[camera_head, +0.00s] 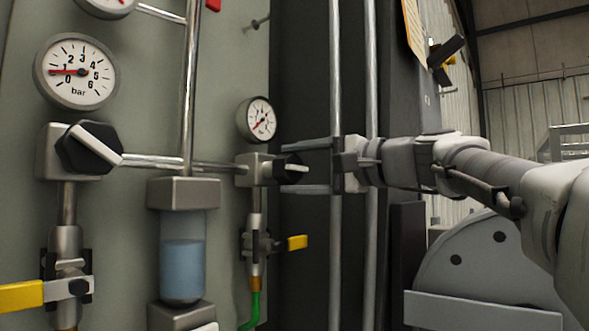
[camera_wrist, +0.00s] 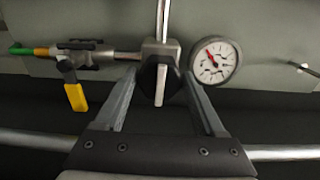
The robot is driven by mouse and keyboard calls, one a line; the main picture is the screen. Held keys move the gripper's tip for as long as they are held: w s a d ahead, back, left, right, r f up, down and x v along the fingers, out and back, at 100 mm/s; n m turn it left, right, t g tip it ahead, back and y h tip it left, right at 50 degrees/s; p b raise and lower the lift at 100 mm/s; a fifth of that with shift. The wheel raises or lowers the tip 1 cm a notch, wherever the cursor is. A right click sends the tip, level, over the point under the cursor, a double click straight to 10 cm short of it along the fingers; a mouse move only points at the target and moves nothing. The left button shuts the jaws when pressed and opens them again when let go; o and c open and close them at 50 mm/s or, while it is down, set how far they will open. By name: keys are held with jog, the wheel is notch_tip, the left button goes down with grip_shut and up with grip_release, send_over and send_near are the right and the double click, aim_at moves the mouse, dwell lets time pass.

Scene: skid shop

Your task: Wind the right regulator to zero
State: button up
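The right regulator is a grey metal block with a black knob (camera_head: 290,169) bearing a pale pointer bar, left of my arm in the head view. Its small round gauge (camera_head: 262,119) has a red needle pointing to the lower left; its figures are too small to read. My gripper (camera_head: 284,167) is open, with one finger above and one below the knob. In the wrist view the knob (camera_wrist: 150,80) lies between the two fingertips (camera_wrist: 159,71), with a narrow gap seeming to show on each side. The gauge (camera_wrist: 215,61) is just right of the fingers there.
A larger left regulator (camera_head: 86,148) and bar gauge (camera_head: 76,72), its red needle just under 1, are on the same panel. Yellow-handled valves (camera_head: 297,242) hang below each regulator. A liquid-filled bowl (camera_head: 183,257) sits between them. Vertical rails (camera_head: 335,255) stand near my wrist.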

jog(key=shift+o, duration=1.4)
jog(key=v, duration=1.7)
jog(key=shift+s+d, duration=0.15)
jog(key=s+f+n+g+h+p, duration=0.1)
jog(key=s+f+h, duration=0.3)
jog(key=f, duration=0.7)
jog(key=s+f+n+g+h+p, duration=0.2)
jog(key=s+f+n+h+p, duration=0.1)
jog(key=f, duration=0.9)
jog(key=s+f+n+g+h+p, duration=0.2)
jog(key=s+f+h, duration=0.4)
jog(key=f, duration=0.6)
jog(key=shift+s+f+n+h+p, duration=0.25)
jog(key=shift+s+n+h+p, duration=0.25)
jog(key=shift+n, duration=0.4)
